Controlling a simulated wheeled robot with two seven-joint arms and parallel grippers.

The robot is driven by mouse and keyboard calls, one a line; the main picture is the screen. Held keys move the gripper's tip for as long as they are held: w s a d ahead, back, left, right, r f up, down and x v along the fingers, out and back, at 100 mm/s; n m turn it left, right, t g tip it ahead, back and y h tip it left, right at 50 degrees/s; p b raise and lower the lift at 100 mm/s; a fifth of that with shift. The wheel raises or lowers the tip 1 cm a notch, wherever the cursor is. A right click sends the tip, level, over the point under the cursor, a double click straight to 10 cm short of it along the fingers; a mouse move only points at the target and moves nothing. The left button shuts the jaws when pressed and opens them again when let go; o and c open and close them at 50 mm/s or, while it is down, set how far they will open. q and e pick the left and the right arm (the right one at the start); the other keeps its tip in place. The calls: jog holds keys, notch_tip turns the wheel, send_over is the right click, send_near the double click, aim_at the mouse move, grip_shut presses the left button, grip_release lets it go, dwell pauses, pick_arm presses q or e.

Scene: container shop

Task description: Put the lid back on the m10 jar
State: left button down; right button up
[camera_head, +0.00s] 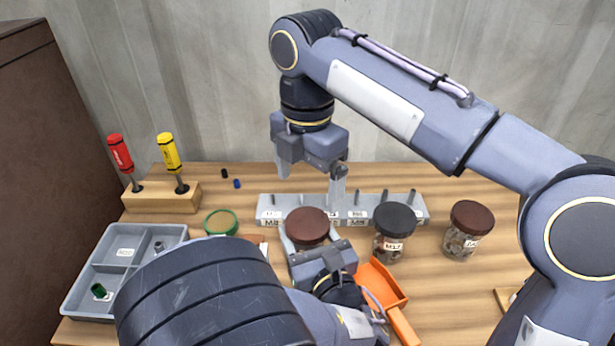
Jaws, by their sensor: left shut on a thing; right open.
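My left gripper (308,243) is the lower one, its fingers closed around a jar with a brown lid (306,222). The jar's body and label are mostly hidden by the gripper and my arm. My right gripper (311,180) is open and empty, pointing down above the grey rack, behind the brown lid. A green round lid (221,222) shows left of the held jar; what lies under it is hidden. A dark-lidded jar (392,245), with a label that seems to read M12, and another brown-lidded jar (464,240) stand to the right. I cannot read an M10 label.
A grey labelled rack (420,212) with upright pins stands behind the jars. An orange scoop (385,280) lies right of my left gripper. A grey divided tray (85,265) is at left. A wooden block (150,205) holds red and yellow screwdrivers. Small caps lie behind.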

aim_at(307, 222)
jog(key=shift+f, duration=4)
jog(key=c, duration=1)
jog(key=m, duration=0.3)
jog(key=o, duration=1.1)
jog(key=shift+c, duration=0.2)
